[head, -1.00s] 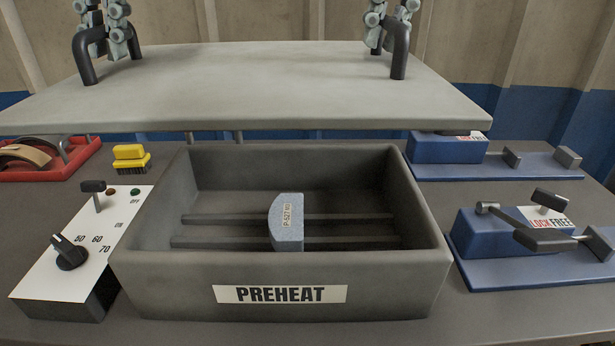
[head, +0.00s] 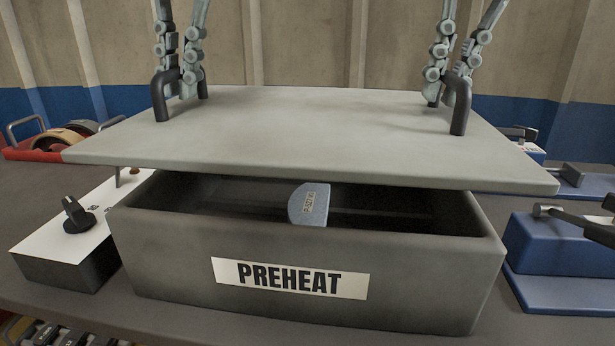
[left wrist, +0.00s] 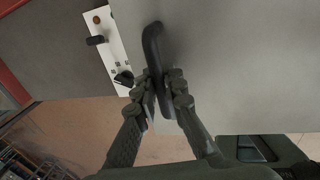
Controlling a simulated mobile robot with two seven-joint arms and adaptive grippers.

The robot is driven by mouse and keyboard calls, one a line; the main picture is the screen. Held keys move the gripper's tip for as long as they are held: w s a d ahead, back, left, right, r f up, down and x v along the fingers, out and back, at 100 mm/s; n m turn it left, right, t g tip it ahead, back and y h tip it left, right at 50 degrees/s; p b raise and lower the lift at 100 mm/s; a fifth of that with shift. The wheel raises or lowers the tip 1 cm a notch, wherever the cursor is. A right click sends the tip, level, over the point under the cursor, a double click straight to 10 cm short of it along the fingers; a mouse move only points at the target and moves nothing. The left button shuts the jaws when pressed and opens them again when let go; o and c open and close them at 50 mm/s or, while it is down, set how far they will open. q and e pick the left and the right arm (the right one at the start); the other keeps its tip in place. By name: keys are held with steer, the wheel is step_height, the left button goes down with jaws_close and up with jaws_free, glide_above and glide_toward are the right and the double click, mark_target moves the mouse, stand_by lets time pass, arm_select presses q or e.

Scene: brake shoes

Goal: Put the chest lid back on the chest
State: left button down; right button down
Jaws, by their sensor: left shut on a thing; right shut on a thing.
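The chest is a dark grey open box (head: 180,265) labelled PREHEAT, on the bench. The chest lid (head: 310,130) is a flat grey plate with two black handles, held above the chest, with a gap at the front. It covers the back of the opening in the head view. My left gripper (head: 180,85) is shut on the lid's left handle; it also shows in the left wrist view (left wrist: 160,95). My right gripper (head: 450,85) is shut on the right handle. A blue-grey brake shoe block (head: 309,204) shows inside the chest. The chest's back rim is hidden.
A white-topped control box (head: 70,240) with a black knob stands left of the chest. Blue fixtures (head: 560,245) with levers stand close on the right. A red tray (head: 30,150) with curved shoes is at the back left.

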mark_target(186, 108)
arm_select(q)
steer(key=shift+a, duration=0.1)
arm_select(e)
steer(key=shift+d+f, duration=0.1)
steer(key=shift+d, duration=0.05)
